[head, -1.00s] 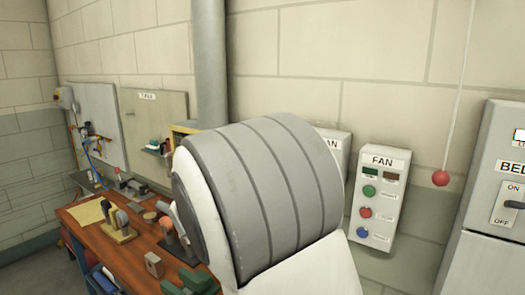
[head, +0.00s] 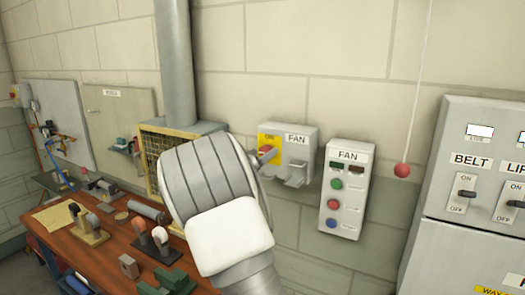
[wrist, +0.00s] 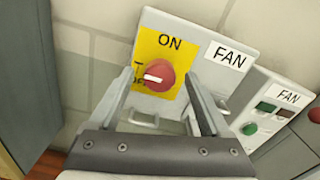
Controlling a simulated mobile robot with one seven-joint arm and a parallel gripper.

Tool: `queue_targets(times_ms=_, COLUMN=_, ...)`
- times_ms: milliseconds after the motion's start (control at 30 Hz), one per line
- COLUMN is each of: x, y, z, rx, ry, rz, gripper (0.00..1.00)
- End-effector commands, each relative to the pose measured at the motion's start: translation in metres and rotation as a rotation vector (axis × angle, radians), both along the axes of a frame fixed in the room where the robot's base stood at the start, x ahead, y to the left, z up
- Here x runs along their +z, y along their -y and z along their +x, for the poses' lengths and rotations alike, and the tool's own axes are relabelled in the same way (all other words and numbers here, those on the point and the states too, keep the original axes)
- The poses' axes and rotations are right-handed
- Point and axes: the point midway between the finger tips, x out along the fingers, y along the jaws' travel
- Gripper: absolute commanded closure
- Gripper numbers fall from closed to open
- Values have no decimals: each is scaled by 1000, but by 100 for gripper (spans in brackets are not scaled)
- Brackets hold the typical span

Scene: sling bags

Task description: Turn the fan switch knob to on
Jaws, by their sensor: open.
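The fan switch box (head: 297,135), labelled FAN with a yellow plate, is on the wall in the head view. Its red knob (wrist: 160,76) sits on the yellow plate (wrist: 172,48) in the wrist view. The knob's white mark points left, towards lettering beside it that is partly hidden; ON is printed above. My gripper (wrist: 158,70) is open, with one finger on each side of the knob in the picture. I see no clear contact with it. In the head view my arm's end hides the lower left of the box, and a bit of the red knob (head: 266,151) shows.
A FAN button panel (head: 347,190) hangs just right of the box. A red ball on a cord (head: 402,170) hangs further right, by a grey cabinet (head: 470,125) with BELT and other switches. A wooden workbench (head: 105,240) with tools is at lower left.

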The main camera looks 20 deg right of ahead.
Motion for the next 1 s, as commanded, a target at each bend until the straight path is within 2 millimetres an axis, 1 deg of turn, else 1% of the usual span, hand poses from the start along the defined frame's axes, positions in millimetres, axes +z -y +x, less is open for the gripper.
queue_targets(times_ms=33, x=0, y=4, z=3, rx=-1, ry=-1, rz=0, gripper=19)
queue_targets(times_ms=133, x=0, y=8, z=5, rx=0, ry=-1, rz=1, gripper=19)
queue_targets(times_ms=400, x=-1, y=8, z=6, rx=0, ry=0, rz=1, gripper=19)
queue_targets(times_ms=467, x=-1, y=8, z=6, rx=0, ry=0, rz=1, gripper=28)
queue_targets(times_ms=600, x=0, y=8, z=6, rx=0, ry=0, rz=1, gripper=53)
queue_targets(times_ms=867, x=0, y=8, z=6, rx=0, ry=0, rz=1, gripper=100)
queue_targets(times_ms=1000, x=-1, y=8, z=6, rx=0, ry=3, rz=3, gripper=100)
